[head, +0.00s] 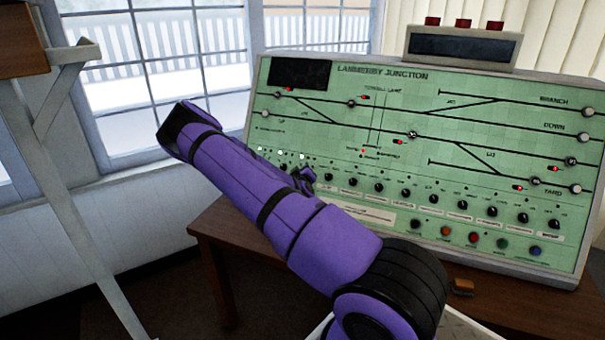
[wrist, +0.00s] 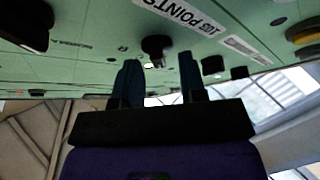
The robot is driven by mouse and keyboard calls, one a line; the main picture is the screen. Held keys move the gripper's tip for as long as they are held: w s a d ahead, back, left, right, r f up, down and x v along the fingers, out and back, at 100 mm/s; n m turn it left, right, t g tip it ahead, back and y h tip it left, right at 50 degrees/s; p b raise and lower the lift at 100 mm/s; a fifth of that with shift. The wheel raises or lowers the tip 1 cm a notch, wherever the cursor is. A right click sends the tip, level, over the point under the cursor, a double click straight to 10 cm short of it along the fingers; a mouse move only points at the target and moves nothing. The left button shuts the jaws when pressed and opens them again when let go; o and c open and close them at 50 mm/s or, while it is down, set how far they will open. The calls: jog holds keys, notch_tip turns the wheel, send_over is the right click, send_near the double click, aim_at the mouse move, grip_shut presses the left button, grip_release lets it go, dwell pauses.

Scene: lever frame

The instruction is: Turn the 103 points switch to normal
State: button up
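The green control panel (head: 340,110), headed Lanberry Junction, stands tilted on a desk, with a row of black rotary knobs along its lower part. In the wrist view, a black knob (wrist: 156,46) sticks out of the panel face beside a white label (wrist: 185,14) that reads "103 POINTS". My gripper (wrist: 159,60) is open, its two dark fingers apart. The knob shows just beyond the fingertips, between them; I cannot tell whether they touch it. The direction the knob points is not clear.
Other knobs (wrist: 212,65) sit near the fingers on the panel. Several coloured buttons (head: 473,238) line the panel's lower edge. A grey box (head: 462,46) with red tops sits on the panel. The wooden desk (head: 215,235) lies below, and a white post (head: 60,200) stands at left.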

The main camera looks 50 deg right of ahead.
jog(key=v, duration=1)
jog(key=shift+s, duration=0.2)
jog(key=shift+a+r, duration=0.1)
jog(key=shift+a, duration=0.1)
jog(key=s+a+r+m+g+y, duration=0.2)
jog(key=a+r+y, duration=0.3)
jog(key=a+r, duration=0.6)
jog(key=s+a+r+m+g+y, duration=0.1)
jog(key=a+r+g+y, duration=0.1)
jog(key=a+r+y, duration=0.65)
jog(key=s+a+r+n, duration=0.1)
jog(key=s+a+r, duration=0.3)
jog(key=s, duration=0.4)
jog(key=s+a+r+n+g, duration=0.1)
jog(key=s+a+r+n, duration=0.1)
jog(key=s+a+r, duration=0.2)
jog(key=s+a+r+n, duration=0.1)
jog(key=s+a+r, duration=0.4)
jog(key=s+r, duration=0.3)
jog(key=s+h, duration=0.1)
jog(key=s, duration=0.3)
jog(key=shift+s+n+g, duration=0.3)
jog(key=shift+s+n, duration=0.1)
jog(key=shift+d+r, duration=0.15)
